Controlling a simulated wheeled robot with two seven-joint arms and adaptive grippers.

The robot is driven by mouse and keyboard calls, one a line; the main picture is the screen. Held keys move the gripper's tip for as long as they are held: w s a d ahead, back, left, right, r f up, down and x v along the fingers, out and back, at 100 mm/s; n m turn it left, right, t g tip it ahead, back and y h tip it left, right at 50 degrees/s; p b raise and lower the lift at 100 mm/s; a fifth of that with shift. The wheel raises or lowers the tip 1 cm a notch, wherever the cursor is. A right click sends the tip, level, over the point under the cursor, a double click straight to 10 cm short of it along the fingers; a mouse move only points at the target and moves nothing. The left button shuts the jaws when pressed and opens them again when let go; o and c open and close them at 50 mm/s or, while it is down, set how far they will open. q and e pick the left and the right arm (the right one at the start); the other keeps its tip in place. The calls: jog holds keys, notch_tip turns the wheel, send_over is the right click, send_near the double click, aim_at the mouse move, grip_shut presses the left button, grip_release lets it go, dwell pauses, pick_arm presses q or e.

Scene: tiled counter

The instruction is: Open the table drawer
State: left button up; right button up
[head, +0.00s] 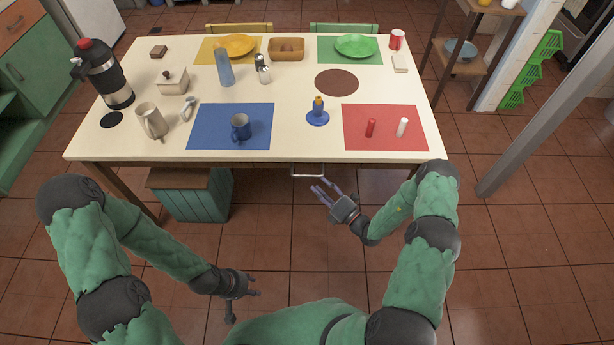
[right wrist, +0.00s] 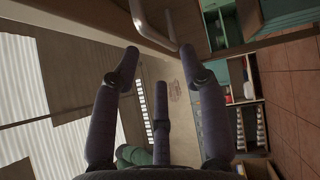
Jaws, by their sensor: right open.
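The table (head: 290,115) has a pale top, and a light metal drawer handle (head: 308,172) shows just below its front edge. The drawer front itself is mostly hidden under the tabletop in the head view; no gap shows. My right gripper (head: 326,190) is open and empty, just in front of and below the handle, apart from it. In the right wrist view the handle (right wrist: 152,22) lies just beyond the spread fingertips of my right gripper (right wrist: 158,60). My left gripper (head: 245,298) is low over the floor, far from the table, its fingers spread and empty.
A green wooden chest (head: 190,195) stands under the table's left front. On top are a blue mat (head: 205,140) with a mug, a red mat (head: 385,143) with two shakers, and a blue candle holder (head: 318,118). The tiled floor before the table is clear.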

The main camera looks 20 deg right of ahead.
aim_at(307, 176)
jog(key=b+x, duration=0.1)
jog(key=x, duration=0.6)
jog(key=shift+a+b, duration=0.15)
jog(key=shift+b, duration=0.15)
grip_shut()
